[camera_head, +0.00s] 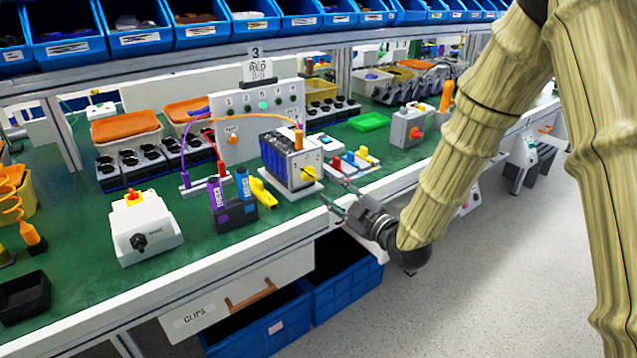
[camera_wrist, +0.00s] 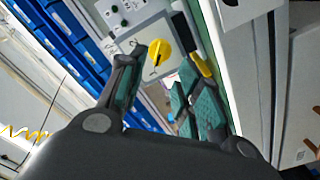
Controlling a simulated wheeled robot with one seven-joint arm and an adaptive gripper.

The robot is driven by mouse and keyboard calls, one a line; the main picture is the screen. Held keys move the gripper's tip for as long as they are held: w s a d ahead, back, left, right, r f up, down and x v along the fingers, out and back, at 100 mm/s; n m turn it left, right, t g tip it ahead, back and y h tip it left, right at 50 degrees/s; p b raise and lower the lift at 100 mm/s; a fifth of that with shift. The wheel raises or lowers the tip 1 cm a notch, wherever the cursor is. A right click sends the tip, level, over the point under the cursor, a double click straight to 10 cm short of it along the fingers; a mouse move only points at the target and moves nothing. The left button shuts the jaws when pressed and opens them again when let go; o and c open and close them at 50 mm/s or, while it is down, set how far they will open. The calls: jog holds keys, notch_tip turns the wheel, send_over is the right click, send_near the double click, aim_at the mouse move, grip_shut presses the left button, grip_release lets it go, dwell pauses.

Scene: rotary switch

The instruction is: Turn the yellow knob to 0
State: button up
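The yellow knob (camera_head: 309,173) is on the white front plate of a box with dark blue modules (camera_head: 283,155), near the table's front edge. In the wrist view the yellow knob (camera_wrist: 159,52) shows close up, with a narrow pointer end toward the lower left. The markings around it are too small to read. My gripper (camera_head: 334,193) is open and empty, in front of the plate and slightly right of and below the knob. In the wrist view my gripper's fingers (camera_wrist: 155,75) are spread, with the knob beyond their tips and apart from them.
A yellow clamp-like piece (camera_head: 263,192) lies left of the box, beside a black holder with purple and blue items (camera_head: 233,213). A white tray with red, blue and yellow pieces (camera_head: 351,162) stands to the right. Wires (camera_head: 243,119) arch above the box. Open air lies before the table edge.

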aim_at(314, 178)
jog(key=x, duration=0.7)
jog(key=shift+w+a, duration=0.25)
jog(key=shift+w, duration=0.05)
grip_shut()
